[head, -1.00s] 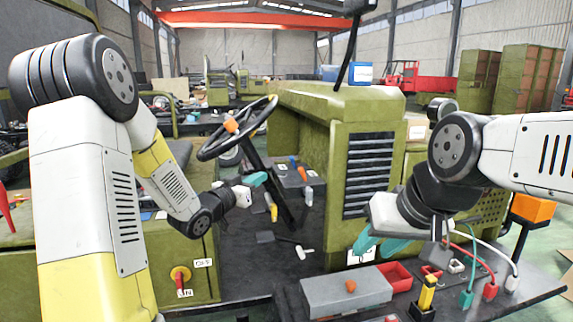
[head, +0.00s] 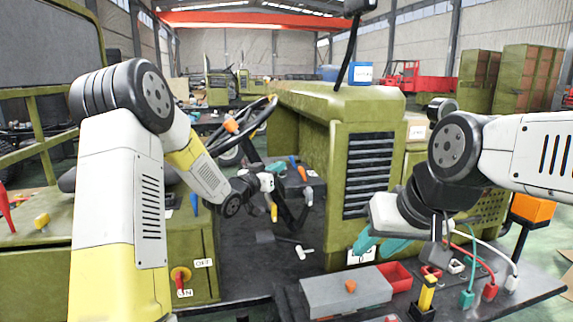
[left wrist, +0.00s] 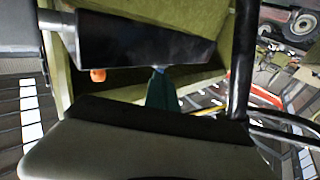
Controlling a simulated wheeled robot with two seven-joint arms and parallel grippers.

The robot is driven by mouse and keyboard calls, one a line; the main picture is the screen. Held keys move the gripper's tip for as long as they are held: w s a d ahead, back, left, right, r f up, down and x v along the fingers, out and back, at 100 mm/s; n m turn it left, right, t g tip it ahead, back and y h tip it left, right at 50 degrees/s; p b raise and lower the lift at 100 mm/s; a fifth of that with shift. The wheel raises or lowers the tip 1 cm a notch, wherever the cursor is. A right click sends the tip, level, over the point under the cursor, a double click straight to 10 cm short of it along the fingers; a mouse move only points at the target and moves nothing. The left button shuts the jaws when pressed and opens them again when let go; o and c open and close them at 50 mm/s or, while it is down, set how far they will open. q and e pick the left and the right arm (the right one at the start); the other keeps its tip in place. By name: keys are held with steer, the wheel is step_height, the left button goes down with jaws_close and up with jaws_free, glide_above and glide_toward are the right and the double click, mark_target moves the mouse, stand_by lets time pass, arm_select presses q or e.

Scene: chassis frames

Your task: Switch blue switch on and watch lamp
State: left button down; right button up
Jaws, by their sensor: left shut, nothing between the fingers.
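A small blue handle (head: 293,161) stands near a dark box (head: 290,190) in the cab, beside an orange one (head: 302,173); I cannot tell if it is the blue switch. My left gripper (head: 279,167) is shut and empty, close to these handles; contact is unclear. In the left wrist view, its teal fingertips (left wrist: 163,90) are partly hidden below a dark block (left wrist: 145,45). My right gripper (head: 380,246) is open and empty above the front bench, its two teal fingers apart. I cannot identify a lamp with certainty.
A steering wheel (head: 245,125) stands behind my left forearm. A red rotary handle (head: 181,279) with ON and OFF labels is on the green cabinet (head: 205,240). The bench holds a grey box (head: 345,296), a red tray (head: 395,276) and cabled plugs (head: 467,298).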

mark_target(291, 159)
arm_select(q)
steer(key=shift+x, duration=2.1)
steer(key=shift+d+r+m+g, duration=0.2)
steer(key=shift+r+m+g, duration=0.2)
steer(key=shift+m, duration=0.1)
steer(key=shift+w+d+r+m+g+y, duration=0.2)
steer(key=shift+d+r+m+g+y, duration=0.35)
steer(key=shift+m+g+y, duration=0.3)
steer(key=shift+d+f, duration=0.1)
steer(key=shift+d, duration=0.1)
steer(key=shift+w+d, duration=0.15)
steer(key=shift+d, duration=0.15)
